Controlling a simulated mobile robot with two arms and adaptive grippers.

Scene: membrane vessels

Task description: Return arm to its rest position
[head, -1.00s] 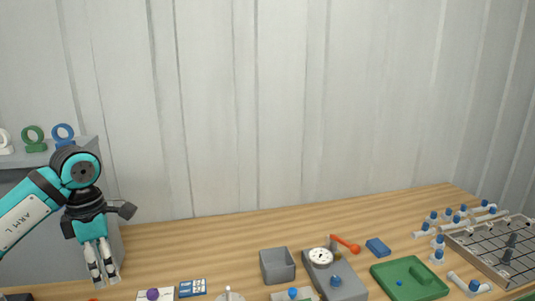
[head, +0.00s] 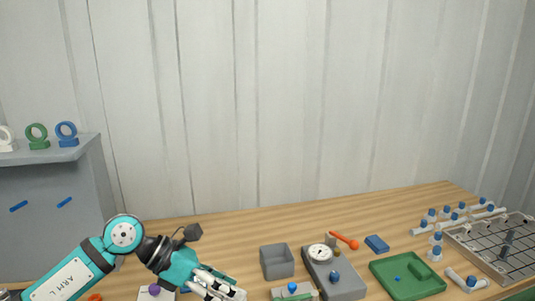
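My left arm, marked ARM L, comes in from the lower left. My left gripper (head: 228,291) is low over the front of the wooden table, pointing right and down. Its pale fingers run close to the bottom edge of the head view, and whether they are apart or closed is unclear. It hides part of the small items beneath it, including a blue card (head: 185,289). My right arm and gripper are not in view.
A grey shelf (head: 55,165) with rings is at left. The table's back middle is clear.

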